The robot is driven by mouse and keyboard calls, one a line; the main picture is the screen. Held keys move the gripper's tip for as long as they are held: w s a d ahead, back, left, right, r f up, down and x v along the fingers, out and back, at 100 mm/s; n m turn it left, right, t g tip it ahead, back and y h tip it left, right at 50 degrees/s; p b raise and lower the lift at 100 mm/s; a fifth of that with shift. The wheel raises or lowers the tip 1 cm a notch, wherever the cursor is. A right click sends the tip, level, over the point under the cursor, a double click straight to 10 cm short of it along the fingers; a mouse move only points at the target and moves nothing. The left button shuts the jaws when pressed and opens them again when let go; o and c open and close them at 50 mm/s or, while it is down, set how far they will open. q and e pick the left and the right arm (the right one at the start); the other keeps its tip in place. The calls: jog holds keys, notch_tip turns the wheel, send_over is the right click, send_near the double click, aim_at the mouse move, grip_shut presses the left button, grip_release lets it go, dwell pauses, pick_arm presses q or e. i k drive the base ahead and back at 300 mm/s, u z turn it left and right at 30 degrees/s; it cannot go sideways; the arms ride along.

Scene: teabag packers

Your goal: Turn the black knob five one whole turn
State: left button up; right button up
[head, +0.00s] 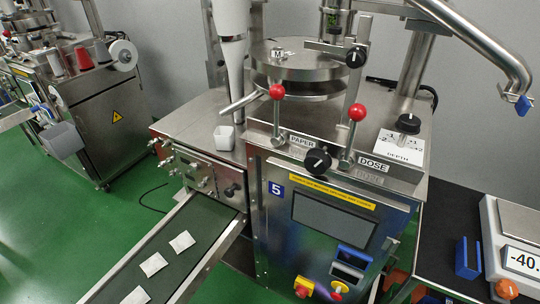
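A tea-packing machine with a blue "5" label (276,188) stands in the middle of the head view. A round black knob (318,161) with a white pointer mark sits on its front edge, between the PAPER and DOSE labels. A second black knob (409,123) stands upright on the white DEPTH scale plate. A third black knob (355,57) is on the upper bracket by the round metal drum. A smaller dark knob (231,190) is on the side panel by the conveyor. Neither of my grippers shows in the view.
Two red-ball levers (277,91) and (357,112) flank the front black knob. A screen (333,220) and coloured switches are below. A conveyor (165,255) carries white teabags at left. A scale (515,250) and blue block (467,259) are at right.

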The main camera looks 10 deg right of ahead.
aim_at(317, 160)
jog(key=u, duration=1.4)
jog(key=k, duration=1.05)
jog(key=z, duration=1.4)
jog(key=i, duration=0.5)
